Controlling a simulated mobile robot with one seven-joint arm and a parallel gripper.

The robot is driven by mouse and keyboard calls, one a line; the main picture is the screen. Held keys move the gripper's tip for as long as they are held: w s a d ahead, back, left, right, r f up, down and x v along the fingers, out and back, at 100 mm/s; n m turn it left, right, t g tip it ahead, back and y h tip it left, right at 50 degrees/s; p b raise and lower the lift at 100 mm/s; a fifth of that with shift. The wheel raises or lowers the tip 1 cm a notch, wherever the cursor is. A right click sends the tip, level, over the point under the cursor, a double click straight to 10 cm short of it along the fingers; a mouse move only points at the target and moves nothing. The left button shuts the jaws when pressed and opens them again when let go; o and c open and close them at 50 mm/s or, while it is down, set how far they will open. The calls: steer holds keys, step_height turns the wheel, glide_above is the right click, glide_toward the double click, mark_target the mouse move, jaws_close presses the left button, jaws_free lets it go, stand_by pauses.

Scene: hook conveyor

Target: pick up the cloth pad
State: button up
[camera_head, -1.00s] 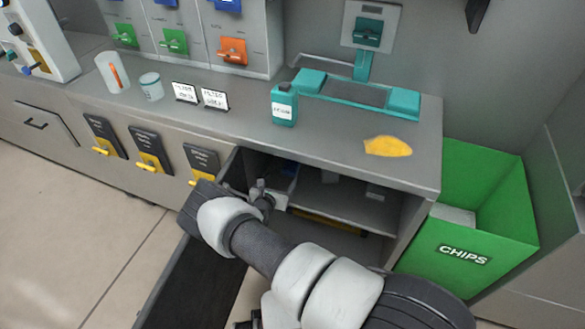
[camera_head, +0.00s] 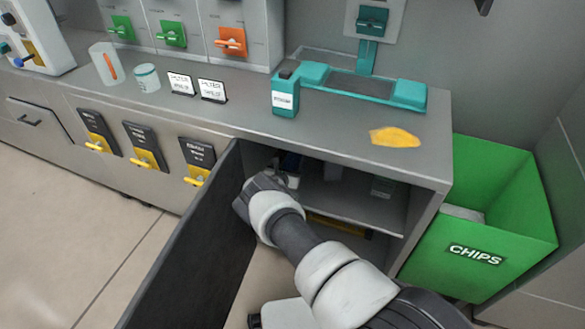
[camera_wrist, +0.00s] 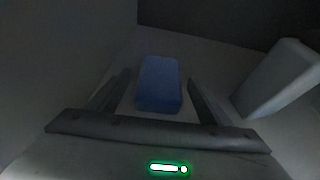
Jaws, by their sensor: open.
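A blue pad-like block (camera_wrist: 159,83), which looks like the cloth pad, lies on the cabinet shelf in the wrist view. My gripper (camera_wrist: 159,76) is open, with one finger on each side of the block and gaps showing between. I cannot tell how far the fingertips reach along it. In the head view my wrist is at the mouth of the open cabinet (camera_head: 350,203), and the fingers are mostly hidden there.
A pale box-like object (camera_wrist: 280,78) stands right of my gripper on the shelf. The open cabinet door (camera_head: 190,240) is left of my arm. A yellow patch (camera_head: 394,137) and a teal bottle (camera_head: 285,98) are on the counter. A green CHIPS bin (camera_head: 500,215) stands at right.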

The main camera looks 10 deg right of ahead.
steer(key=shift+c, duration=0.5)
steer(key=c, duration=1)
steer(key=shift+r, duration=0.1)
steer(key=shift+c, duration=0.2)
